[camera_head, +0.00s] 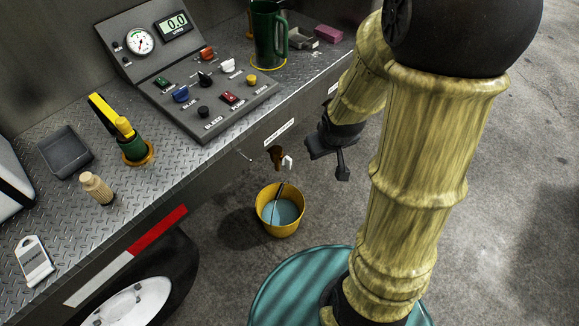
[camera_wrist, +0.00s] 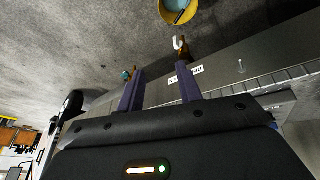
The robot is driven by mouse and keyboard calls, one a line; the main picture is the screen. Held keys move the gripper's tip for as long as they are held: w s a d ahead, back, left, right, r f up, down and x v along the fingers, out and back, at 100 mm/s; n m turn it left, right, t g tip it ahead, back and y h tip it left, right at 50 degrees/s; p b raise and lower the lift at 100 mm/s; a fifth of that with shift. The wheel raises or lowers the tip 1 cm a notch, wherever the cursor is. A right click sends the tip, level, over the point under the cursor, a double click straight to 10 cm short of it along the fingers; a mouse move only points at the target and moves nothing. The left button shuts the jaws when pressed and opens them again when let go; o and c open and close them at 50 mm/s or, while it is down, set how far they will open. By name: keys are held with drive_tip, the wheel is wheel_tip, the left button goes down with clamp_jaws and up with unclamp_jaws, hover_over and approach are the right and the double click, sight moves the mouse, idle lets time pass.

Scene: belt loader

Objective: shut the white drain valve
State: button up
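The white drain valve (camera_head: 287,162) has a small white handle beside a brown tap body (camera_head: 275,154). It sits under the front edge of the metal deck, above a yellow bucket. In the wrist view the white handle (camera_wrist: 177,43) shows beyond the fingers, next to the brown body. My gripper (camera_head: 335,160) is to the right of the valve and apart from it. In the wrist view my gripper (camera_wrist: 158,84) has its two fingers spread, with nothing between them. The handle's exact angle is too small to tell.
The yellow bucket (camera_head: 280,226) holds blue liquid and stands on the floor below the valve. A teal-handled fitting (camera_wrist: 127,75) shows near the left finger. The control panel (camera_head: 208,92) and green jug (camera_head: 268,38) are on the deck above. A wheel (camera_head: 130,303) is at lower left.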

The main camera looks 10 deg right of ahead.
drive_tip(key=w+d+f+n+t+y+b, duration=0.1)
drive_tip(key=w+d+f+b, duration=0.15)
drive_tip(key=f, duration=0.35)
drive_tip(key=w+d+f+n+t+b, duration=0.1)
drive_tip(key=w+f+b, duration=0.2)
drive_tip(key=f, duration=0.3)
drive_tip(key=n+t+y+b, duration=0.35)
drive_tip(key=y+b, duration=0.25)
drive_tip(key=b, duration=0.6)
approach(291, 161)
drive_tip(key=s+d, duration=0.4)
drive_tip(key=f+t+y+b, duration=0.1)
drive_tip(key=b, duration=0.1)
drive_tip(key=s+f+t+y+b, duration=0.1)
drive_tip(key=f+t, duration=0.1)
drive_tip(key=s+d+f+t+y+b, duration=0.1)
drive_tip(key=f+y+b, duration=0.1)
drive_tip(key=shift+t+b, duration=0.35)
drive_tip(key=shift+w, duration=0.1)
drive_tip(key=b+x, duration=0.2)
drive_tip(key=x, duration=1.5)
drive_tip(key=shift+a+b, duration=0.1)
drive_tip(key=shift+b, duration=0.25)
clamp_jaws()
